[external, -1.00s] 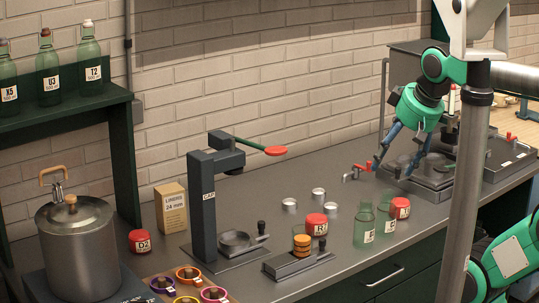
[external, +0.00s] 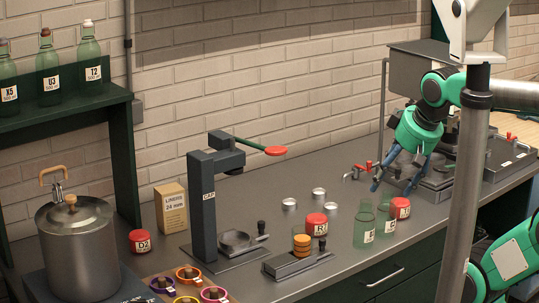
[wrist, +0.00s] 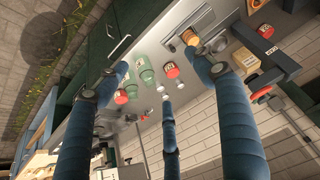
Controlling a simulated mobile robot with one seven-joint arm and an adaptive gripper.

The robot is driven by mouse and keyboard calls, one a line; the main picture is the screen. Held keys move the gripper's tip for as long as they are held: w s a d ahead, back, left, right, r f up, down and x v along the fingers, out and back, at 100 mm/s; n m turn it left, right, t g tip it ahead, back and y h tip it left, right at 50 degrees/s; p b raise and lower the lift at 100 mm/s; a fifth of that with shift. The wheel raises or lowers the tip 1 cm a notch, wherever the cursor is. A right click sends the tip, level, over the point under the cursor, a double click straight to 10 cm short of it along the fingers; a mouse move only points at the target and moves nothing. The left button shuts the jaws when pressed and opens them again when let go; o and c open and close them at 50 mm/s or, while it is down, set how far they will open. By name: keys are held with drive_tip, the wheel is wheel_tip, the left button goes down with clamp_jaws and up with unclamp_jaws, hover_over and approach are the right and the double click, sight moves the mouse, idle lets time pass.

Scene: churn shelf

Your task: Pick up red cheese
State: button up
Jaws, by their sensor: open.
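Three red, round, lidded-looking pieces with pale labels stand on the grey counter, and I cannot tell which is the red cheese. One (external: 400,208) is at the right beside two green bottles; it also shows in the wrist view (wrist: 121,96). One (external: 316,225) is mid-counter, also in the wrist view (wrist: 172,70). One marked D2 (external: 143,241) is at the left. My gripper (external: 391,190) is open and empty above the counter, near the right-hand red piece and behind it. In the wrist view its blue fingers (wrist: 162,82) are spread wide.
Two green bottles (external: 365,222) stand left of the right-hand red piece. Several small metal cups (external: 319,194) stand behind. A dark press (external: 203,205) with a red-tipped lever rises at left, beside a liner box (external: 171,208). A red-handled tap (external: 358,172) is left of my gripper.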

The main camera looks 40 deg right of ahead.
drive_tip(key=shift+o, duration=0.4)
drive_tip(key=n+g+p, duration=0.4)
drive_tip(key=g+p, duration=0.2)
drive_tip(key=p, duration=0.7)
hover_over(316, 217)
wheel_tip(316, 217, down, 13)
drive_tip(key=shift+w+d, duration=0.1)
drive_tip(key=shift+f+b, duration=0.65)
drive_tip(key=shift+f, duration=3.55)
